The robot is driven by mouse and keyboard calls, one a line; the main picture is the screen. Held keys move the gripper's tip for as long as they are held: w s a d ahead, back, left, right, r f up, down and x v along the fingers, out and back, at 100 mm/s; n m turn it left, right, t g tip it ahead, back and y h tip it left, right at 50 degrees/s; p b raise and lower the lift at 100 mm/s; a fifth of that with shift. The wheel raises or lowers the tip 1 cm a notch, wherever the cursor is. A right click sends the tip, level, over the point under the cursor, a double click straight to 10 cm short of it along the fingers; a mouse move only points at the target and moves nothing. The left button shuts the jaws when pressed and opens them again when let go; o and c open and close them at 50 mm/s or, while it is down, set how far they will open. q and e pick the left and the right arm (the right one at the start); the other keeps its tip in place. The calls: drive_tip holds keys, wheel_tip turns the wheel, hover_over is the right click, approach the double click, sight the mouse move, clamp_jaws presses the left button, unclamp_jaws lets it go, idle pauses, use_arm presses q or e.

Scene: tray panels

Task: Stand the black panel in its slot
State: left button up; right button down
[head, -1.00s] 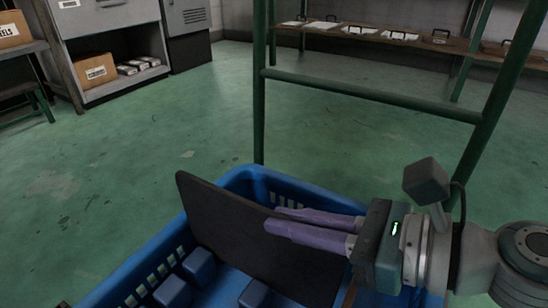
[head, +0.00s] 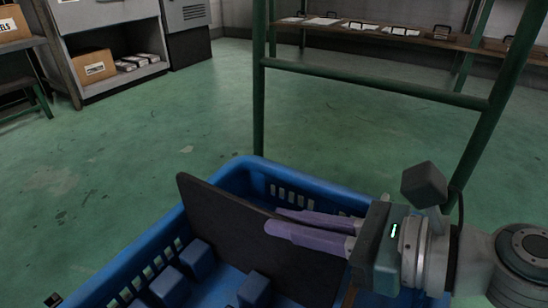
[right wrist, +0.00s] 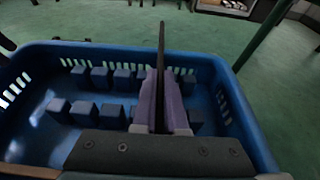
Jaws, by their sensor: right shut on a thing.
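The black panel (head: 235,240) is upright and slightly tilted in the head view, over or inside the blue crate (head: 310,187). It shows edge-on in the right wrist view (right wrist: 160,65). My right gripper (head: 275,222) is shut on the panel's right part, with its purple fingers on either side of it. Blue blocks (right wrist: 85,110) stand in two rows on the crate floor, with slots between them. In the right wrist view the panel lines up near a gap between blocks. Its lower edge is hidden, so I cannot tell if it touches the floor. My left gripper is not in view.
A green metal frame (head: 375,84) rises behind the crate. A long shelf (head: 400,33) with flat items stands at the back. A grey cabinet (head: 110,20) with a cardboard box (head: 95,66) is at upper left. The green floor between is clear.

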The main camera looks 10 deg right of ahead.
drive_tip(key=shift+f+b, duration=0.6)
drive_tip(key=shift+f, duration=0.25)
drive_tip(key=c, duration=0.9)
unclamp_jaws()
drive_tip(key=p+v, duration=0.4)
drive_tip(key=v, duration=0.5)
drive_tip(key=shift+d+r+p, duration=0.1)
drive_tip(key=shift+r+p, duration=0.05)
drive_tip(key=shift+p, duration=0.25)
drive_tip(key=shift+s+d, duration=0.25)
